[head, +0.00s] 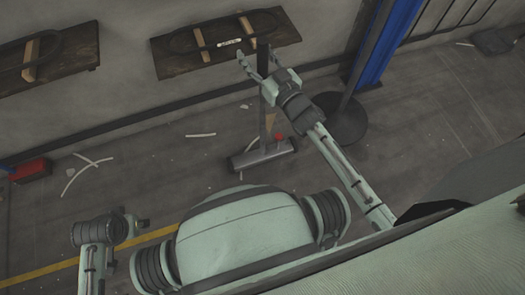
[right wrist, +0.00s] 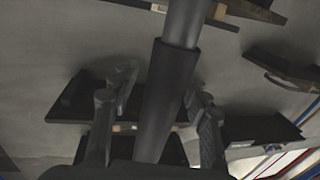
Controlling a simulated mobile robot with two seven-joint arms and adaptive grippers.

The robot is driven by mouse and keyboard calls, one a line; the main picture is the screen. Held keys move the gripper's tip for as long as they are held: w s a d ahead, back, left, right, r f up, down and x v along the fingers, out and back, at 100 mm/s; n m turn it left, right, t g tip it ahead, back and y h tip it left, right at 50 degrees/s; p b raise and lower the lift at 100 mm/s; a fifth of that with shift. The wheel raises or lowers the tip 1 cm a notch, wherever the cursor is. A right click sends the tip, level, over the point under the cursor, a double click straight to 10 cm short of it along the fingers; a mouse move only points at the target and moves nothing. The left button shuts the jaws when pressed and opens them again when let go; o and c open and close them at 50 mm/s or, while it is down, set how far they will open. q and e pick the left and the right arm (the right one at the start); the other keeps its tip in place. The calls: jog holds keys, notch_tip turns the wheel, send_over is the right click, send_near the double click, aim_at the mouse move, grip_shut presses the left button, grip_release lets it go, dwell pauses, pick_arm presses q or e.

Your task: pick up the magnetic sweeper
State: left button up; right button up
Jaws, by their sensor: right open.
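The magnetic sweeper (head: 263,156) stands on the floor in the head view, with a wide grey metal head and an upright dark pole. A red knob shows by its head. My right gripper (head: 257,66) is open at the upper part of the pole, with a finger on each side of it. In the right wrist view the sweeper's pole (right wrist: 168,95) runs between the two spread fingers of my right gripper (right wrist: 160,95). I cannot tell whether they touch it. My left gripper (head: 140,226) is low at the left, mostly hidden, away from the sweeper.
Dark wall panels (head: 225,42) hang behind the pole. A blue post (head: 388,42) and a round dark base (head: 341,118) stand to the right. A red box (head: 30,170) sits at the far left. Pale strips (head: 85,168) litter the floor, which is otherwise mostly open.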

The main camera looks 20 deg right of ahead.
jog(key=shift+c, duration=0.4)
grip_shut()
jog(key=shift+w+r, duration=0.1)
jog(key=shift+r, duration=0.2)
